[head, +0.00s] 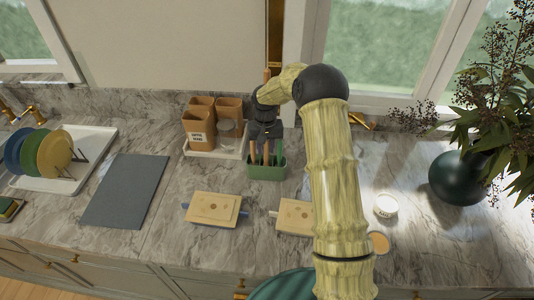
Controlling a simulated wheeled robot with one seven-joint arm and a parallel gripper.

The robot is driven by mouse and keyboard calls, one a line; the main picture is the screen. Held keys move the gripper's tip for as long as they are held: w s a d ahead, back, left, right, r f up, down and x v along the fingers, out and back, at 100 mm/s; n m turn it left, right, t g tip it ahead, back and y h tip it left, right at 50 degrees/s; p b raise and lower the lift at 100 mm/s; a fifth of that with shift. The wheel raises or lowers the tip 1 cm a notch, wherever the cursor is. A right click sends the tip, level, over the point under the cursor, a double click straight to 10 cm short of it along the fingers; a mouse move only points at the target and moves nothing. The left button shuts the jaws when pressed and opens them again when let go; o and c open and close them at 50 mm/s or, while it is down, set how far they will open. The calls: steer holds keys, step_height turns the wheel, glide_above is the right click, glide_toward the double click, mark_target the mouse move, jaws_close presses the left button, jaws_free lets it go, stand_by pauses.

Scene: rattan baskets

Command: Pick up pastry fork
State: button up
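My arm reaches over the counter, and my gripper (266,148) points down at the green holder (266,173) near the back wall. Several slim wooden-looking utensils stand upright in this holder, close beneath and between the gripper parts. I cannot make out which thing is the pastry fork. The fingertips are small and dark against the utensils, so I cannot tell whether they are open, shut, or touching one.
Brown containers (200,122) and a glass jar (227,131) stand on a white tray left of the holder. Two pale blocks (214,208) lie in front. A plate rack (60,160) and grey mat (125,190) are left; a dark vase (458,178) is right.

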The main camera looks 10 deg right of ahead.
steer(key=shift+s+d, duration=0.1)
steer(key=shift+s, duration=0.05)
steer(key=shift+c, duration=0.7)
jaws_close()
steer(key=shift+w+r+b, duration=0.2)
steer(key=shift+r+b, duration=0.15)
steer(key=shift+r, duration=0.25)
step_height(320, 180, up, 9)
steer(key=b, duration=0.2)
steer(key=shift+b, duration=0.3)
steer(key=shift+f, duration=0.1)
